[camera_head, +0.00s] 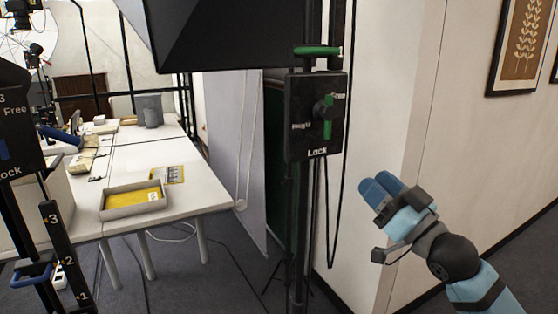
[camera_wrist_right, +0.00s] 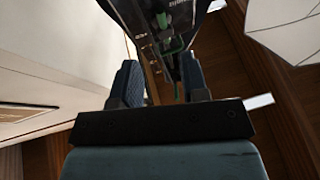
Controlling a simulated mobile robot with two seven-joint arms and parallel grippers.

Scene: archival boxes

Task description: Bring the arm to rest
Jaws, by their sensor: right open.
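My right arm (camera_head: 478,285), light blue with dark joints, comes in from the lower right of the head view and is raised in front of the wall. My right gripper (camera_head: 381,187) is at its end, with its blue fingers pointing up and to the left. In the right wrist view the two fingers (camera_wrist_right: 160,82) stand apart with nothing between them, so it is open and empty. Beyond them a dark stand with green parts shows. My left gripper is not in view.
A black stand with a control box (camera_head: 317,116) and green handles rises left of my right gripper. A white table (camera_head: 195,187) holds a shallow tray (camera_head: 113,213) with yellow contents. A framed picture (camera_head: 524,45) hangs at upper right. Cables lie on the floor.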

